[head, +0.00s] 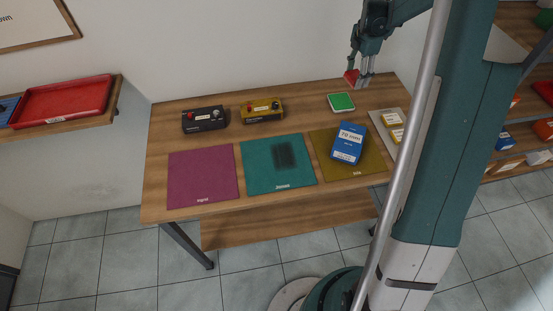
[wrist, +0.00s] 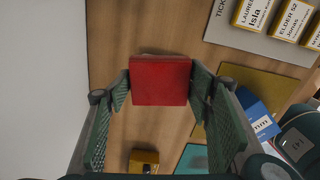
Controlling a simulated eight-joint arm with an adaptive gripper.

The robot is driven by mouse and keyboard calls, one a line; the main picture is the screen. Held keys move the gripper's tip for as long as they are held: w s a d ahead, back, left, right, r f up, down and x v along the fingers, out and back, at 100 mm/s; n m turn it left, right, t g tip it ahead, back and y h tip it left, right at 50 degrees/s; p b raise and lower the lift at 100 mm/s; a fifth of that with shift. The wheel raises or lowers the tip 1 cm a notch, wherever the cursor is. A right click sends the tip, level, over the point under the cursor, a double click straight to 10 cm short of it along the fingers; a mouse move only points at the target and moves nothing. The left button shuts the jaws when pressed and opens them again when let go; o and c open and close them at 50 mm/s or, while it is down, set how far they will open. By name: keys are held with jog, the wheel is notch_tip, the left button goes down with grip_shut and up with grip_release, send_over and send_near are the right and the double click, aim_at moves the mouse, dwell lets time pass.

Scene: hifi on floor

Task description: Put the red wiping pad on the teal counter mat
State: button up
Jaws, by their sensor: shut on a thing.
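The red wiping pad (wrist: 160,81) is between the two fingers of my gripper (wrist: 160,85) in the wrist view, and both fingers touch its sides. In the head view my gripper (head: 361,80) holds the red pad (head: 351,76) above the back right of the table. The teal counter mat (head: 260,172) lies in the middle of the table's front, with a dark smudge-like patch on it. The mat's edge also shows at the bottom of the wrist view (wrist: 192,159). The held pad is apart from the mat, up and to its right.
A green pad (head: 341,102) lies on the table below my gripper. A blue box (head: 349,142) stands on the olive mat (head: 330,172). A magenta mat (head: 203,178) lies left of the teal one. Black (head: 204,119) and yellow (head: 262,110) devices stand behind the mats.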

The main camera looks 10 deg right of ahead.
jog(key=s+a+n, duration=0.2)
jog(key=s+a, duration=0.3)
jog(key=a, duration=0.6)
jog(key=s+a+n, duration=0.1)
jog(key=s+a, duration=0.3)
jog(key=a, duration=0.6)
jog(key=n, duration=0.4)
send_over(281, 159)
jog(key=shift+d+f, duration=0.1)
jog(key=shift+f, duration=0.05)
jog(key=shift+f, duration=0.1)
jog(key=shift+f, duration=2.8)
jog(key=shift+f, duration=0.1)
jog(key=shift+f, duration=2)
jog(key=shift+f+b, duration=0.15)
jog(key=shift+b, duration=0.25)
